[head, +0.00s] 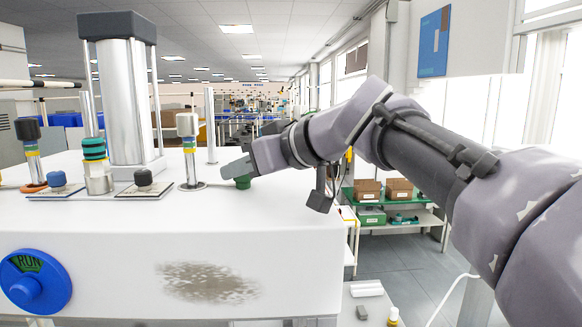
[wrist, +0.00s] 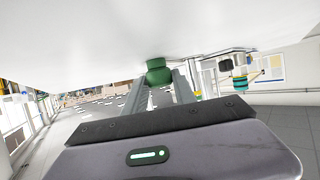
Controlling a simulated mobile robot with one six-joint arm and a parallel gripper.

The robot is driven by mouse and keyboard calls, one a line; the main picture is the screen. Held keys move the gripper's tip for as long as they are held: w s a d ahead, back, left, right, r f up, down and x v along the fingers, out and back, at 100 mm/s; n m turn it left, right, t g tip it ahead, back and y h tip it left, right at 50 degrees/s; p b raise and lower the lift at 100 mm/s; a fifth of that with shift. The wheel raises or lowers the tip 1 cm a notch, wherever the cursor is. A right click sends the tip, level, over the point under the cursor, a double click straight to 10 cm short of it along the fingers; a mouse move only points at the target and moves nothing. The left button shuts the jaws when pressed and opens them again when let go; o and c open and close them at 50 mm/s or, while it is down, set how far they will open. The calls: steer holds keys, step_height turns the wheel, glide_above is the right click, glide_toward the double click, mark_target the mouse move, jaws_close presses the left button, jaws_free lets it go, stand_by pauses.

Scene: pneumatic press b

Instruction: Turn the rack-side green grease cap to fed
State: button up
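A small dark green grease cap (head: 243,182) sits at the right end of the white press top, on the side toward the shelf rack. My gripper (head: 236,170) is at this cap, and its near finger covers part of it in the head view. In the wrist view the green cap (wrist: 158,71) shows between the tips of my two fingers (wrist: 160,82), which stand apart. I cannot tell whether they press on it or leave a thin gap. Any mark showing the cap's setting is not visible.
A metal fitting with a green ribbed cap (head: 94,150) stands farther left. A blue RUN dial (head: 36,283) is on the front.

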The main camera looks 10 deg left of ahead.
jaws_close()
steer(key=shift+a, duration=0.1)
